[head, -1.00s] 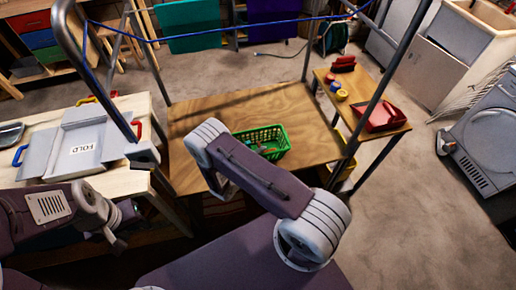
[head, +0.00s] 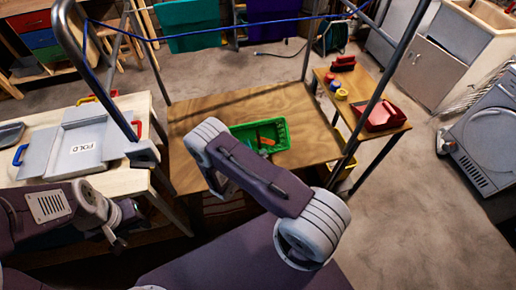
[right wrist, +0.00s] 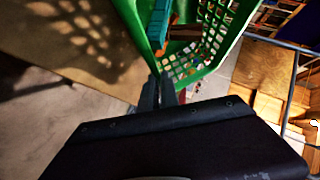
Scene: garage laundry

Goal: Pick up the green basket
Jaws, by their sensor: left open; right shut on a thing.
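The green basket (head: 284,135) is above the wooden table (head: 215,108) in the head view, with its open top turned towards me. Orange-brown and teal items lie in it. In the right wrist view, the basket's perforated wall (right wrist: 213,32) is close and tilted. My right gripper (right wrist: 166,88) is shut on the basket's edge. A hole-patterned shadow lies on the tabletop apart from the basket, which looks raised. In the head view my right arm hides the right fingers. My left gripper (head: 117,238) is open and empty at the lower left, away from the basket.
A metal frame with a blue line (head: 225,24) stands around the wooden table. A side table with a red tray (head: 382,115) is at right. Grey floor is clear at right.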

